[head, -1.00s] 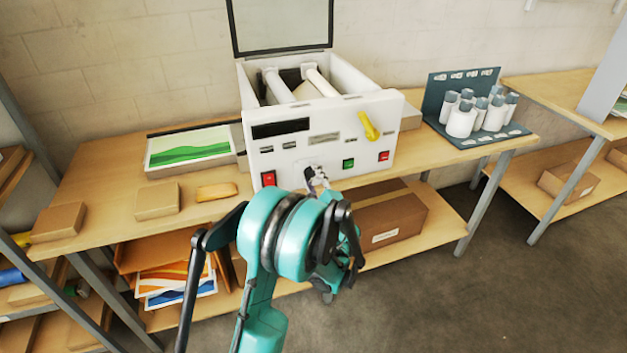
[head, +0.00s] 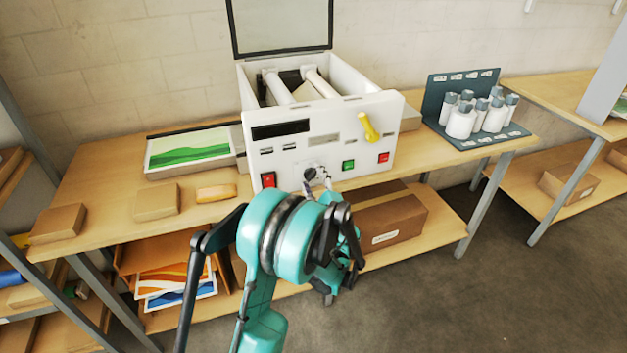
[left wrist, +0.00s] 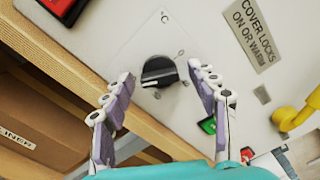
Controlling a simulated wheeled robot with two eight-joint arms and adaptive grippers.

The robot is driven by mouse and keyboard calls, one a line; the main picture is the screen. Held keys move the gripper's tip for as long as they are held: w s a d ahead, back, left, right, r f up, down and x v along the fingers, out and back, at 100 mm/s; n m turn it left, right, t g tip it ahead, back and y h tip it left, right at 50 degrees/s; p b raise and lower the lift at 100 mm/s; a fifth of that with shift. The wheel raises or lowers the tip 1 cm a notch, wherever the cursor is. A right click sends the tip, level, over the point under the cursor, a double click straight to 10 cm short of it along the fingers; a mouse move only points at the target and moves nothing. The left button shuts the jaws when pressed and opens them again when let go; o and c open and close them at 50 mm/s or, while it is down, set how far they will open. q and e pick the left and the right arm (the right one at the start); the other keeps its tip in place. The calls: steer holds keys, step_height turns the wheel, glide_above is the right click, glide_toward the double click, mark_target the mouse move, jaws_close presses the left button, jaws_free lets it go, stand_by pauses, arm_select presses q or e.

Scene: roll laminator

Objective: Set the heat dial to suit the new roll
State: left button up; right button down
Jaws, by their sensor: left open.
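The black heat dial (head: 314,172) is on the front panel of the white laminator (head: 350,125), low and left of centre. In the left wrist view the round knob (left wrist: 159,72) has a pale pointer line and a "C" mark on the panel above it. My left gripper (head: 320,187) is in front of the panel, just below the dial. In the left wrist view its fingers (left wrist: 160,80) are spread with the knob seen between their tips; neither tip clearly touches it. My right gripper is in neither view.
The laminator's cover (head: 282,28) stands open, with pale rolls (head: 318,80) inside. A red switch (head: 268,180), a green button (head: 348,165), another red button (head: 384,157) and a yellow lever (head: 369,127) share the panel. A rack of bottles (head: 473,115) stands to the right.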

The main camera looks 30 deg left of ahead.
arm_select(q)
steer(key=v, duration=1.2)
steer(key=s+d+n+g+h, duration=0.1)
steer(key=s+d+n+h, duration=0.3)
steer(key=s, duration=0.3)
steer(key=s+d+f+n+g+h, duration=0.1)
steer(key=s+d+n+g+h, duration=0.1)
steer(key=s+d+n+h, duration=0.2)
steer(key=s+d+f+n+g+h, duration=0.1)
steer(key=s+d+n+h, duration=0.3)
steer(key=s, duration=0.6)
steer(key=shift+d+n+h, duration=0.3)
steer(key=shift+n+h, duration=0.6)
steer(key=shift+n, duration=0.2)
steer(key=shift+s+f, duration=0.15)
